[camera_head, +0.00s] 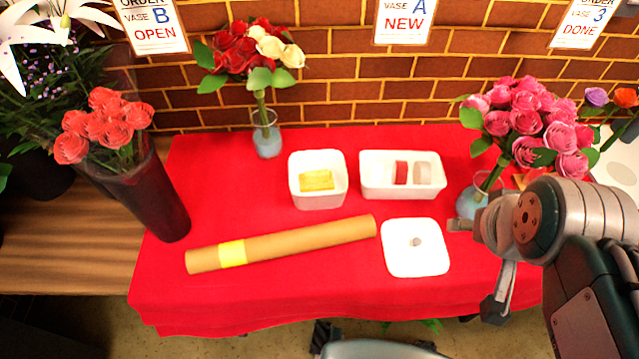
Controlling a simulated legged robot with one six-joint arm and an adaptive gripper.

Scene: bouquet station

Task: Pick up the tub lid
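The tub lid (408,262) is a white rounded square with a small grey knob in its middle. It lies flat on the red-covered table (290,300), near the front edge and right of centre. My gripper (474,266) is to the right of the lid, with its fingers spread apart and nothing seen between them. In the picture a gap shows between the fingers and the lid; the gripper's height above the table is hard to tell. A square white tub (319,201) holding something yellow stands behind and to the left of the lid.
A cardboard tube (300,243) with a yellow band lies just left of the lid. A white tray (403,190) with red and white rolls stands behind it. Vases of red-and-white flowers (266,139) and pink flowers (473,203) stand at the back and right. A dark bucket of coral roses (155,205) stands left.

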